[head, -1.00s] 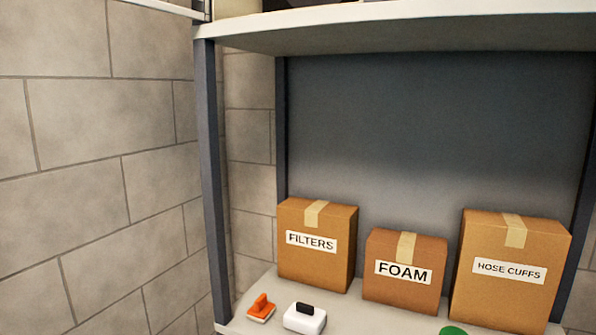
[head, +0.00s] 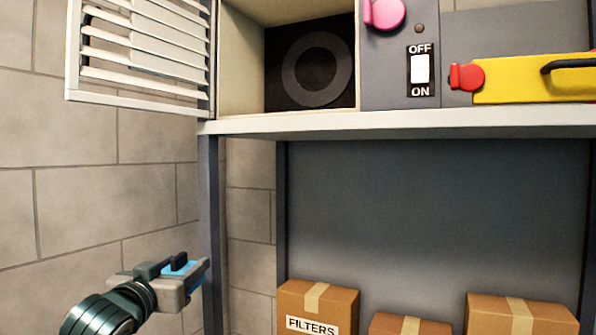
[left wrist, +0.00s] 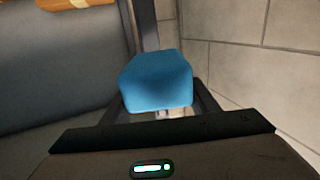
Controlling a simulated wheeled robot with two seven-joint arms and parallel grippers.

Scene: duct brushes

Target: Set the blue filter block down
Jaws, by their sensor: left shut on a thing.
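My left gripper (head: 188,272) comes in at the lower left of the head view, in front of the brick wall and beside the shelf's left post. It is shut on the blue filter block (left wrist: 156,80). In the left wrist view the block sits between the fingers, large and in the middle. In the head view only a small part of the blue block (head: 178,268) shows between the fingers. The block is held in the air. My right gripper is not in view.
A shelf board (head: 400,123) carries a unit with an open compartment (head: 240,60), a round dark ring (head: 317,75), an OFF/ON switch (head: 420,69) and a yellow part (head: 530,82). A louvred panel (head: 140,50) hangs open at the left. Cardboard boxes, one marked FILTERS (head: 318,305), stand below.

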